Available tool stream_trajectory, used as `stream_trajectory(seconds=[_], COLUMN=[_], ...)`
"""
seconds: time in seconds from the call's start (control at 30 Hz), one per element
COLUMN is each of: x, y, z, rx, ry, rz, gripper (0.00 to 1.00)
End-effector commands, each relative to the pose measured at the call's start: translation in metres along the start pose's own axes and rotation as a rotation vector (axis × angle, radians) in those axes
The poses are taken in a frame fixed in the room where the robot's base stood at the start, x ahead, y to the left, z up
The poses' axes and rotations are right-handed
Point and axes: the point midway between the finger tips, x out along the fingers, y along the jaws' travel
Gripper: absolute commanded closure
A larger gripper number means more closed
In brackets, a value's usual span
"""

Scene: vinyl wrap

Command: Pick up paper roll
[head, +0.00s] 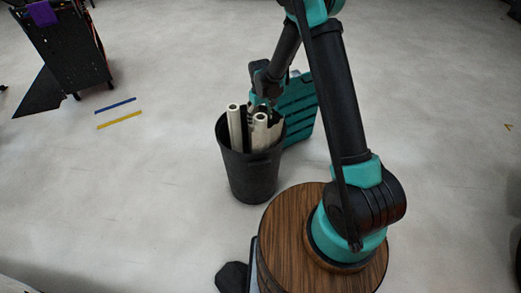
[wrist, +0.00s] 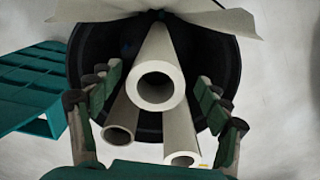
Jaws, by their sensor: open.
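Several pale paper rolls stand in a black bin (head: 252,178) on the floor in the head view. One paper roll (head: 234,127) leans at the left of the bin and another (head: 259,131) stands near its middle. In the wrist view, one roll (wrist: 158,88) points up at the camera between the fingers, with two more roll ends (wrist: 119,133) (wrist: 182,158) below it. My gripper (wrist: 155,130) is open, with its fingers on either side of the rolls. In the head view it is over the bin's top, partly hidden behind the rolls.
A teal slatted object (head: 298,108) stands right behind the bin and shows at the left of the wrist view (wrist: 35,85). A blue strip (head: 115,105) and a yellow strip (head: 119,120) lie on the floor. A black cart (head: 68,50) is at back left. Open floor surrounds the bin's left side.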

Motion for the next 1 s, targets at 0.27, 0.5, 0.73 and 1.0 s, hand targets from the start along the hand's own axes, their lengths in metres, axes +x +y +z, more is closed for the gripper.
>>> stream_trajectory(seconds=[0.27, 0.5, 0.73, 1.0], x=[0.021, 0.050, 0.056, 0.056], y=[0.002, 0.004, 0.004, 0.004], z=[-0.002, -0.004, -0.004, -0.004], rx=[0.001, 0.000, 0.000, 0.000], ry=[0.000, 0.000, 0.000, 0.000], rz=[0.000, 0.000, 0.000, 0.000], gripper=[0.23, 0.23, 0.23, 0.42])
